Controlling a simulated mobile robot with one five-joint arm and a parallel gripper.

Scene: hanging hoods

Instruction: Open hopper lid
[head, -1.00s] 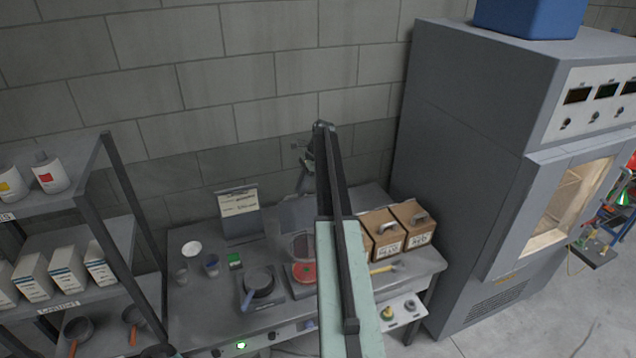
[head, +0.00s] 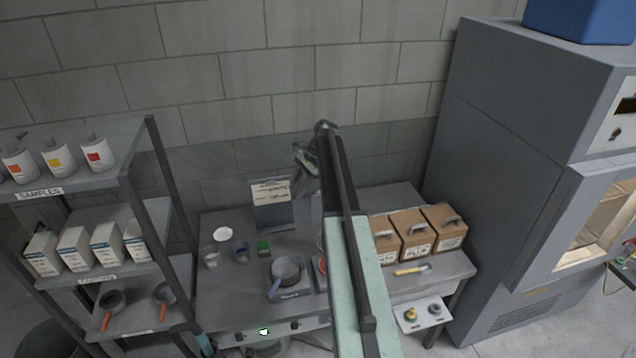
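I cannot make out for sure which thing is the hopper or its lid. Brown boxes (head: 412,240) with grey handles on top and white labels stand in a row at the right of the grey bench (head: 225,285); they look closed. My arm hides the part of the bench left of them, where only a sliver of a red item (head: 322,264) shows. My gripper (head: 306,163) is raised in front of the wall, above the bench and left of my arm link. It is small, dark and partly hidden, so its fingers are unclear. It appears apart from everything on the bench.
A pan (head: 286,271) sits on a burner at the middle of the bench, with cups and a white dish (head: 222,234) to its left. A sign (head: 271,195) stands behind. A shelf rack (head: 140,215) is at left, a tall grey cabinet (head: 500,170) at right.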

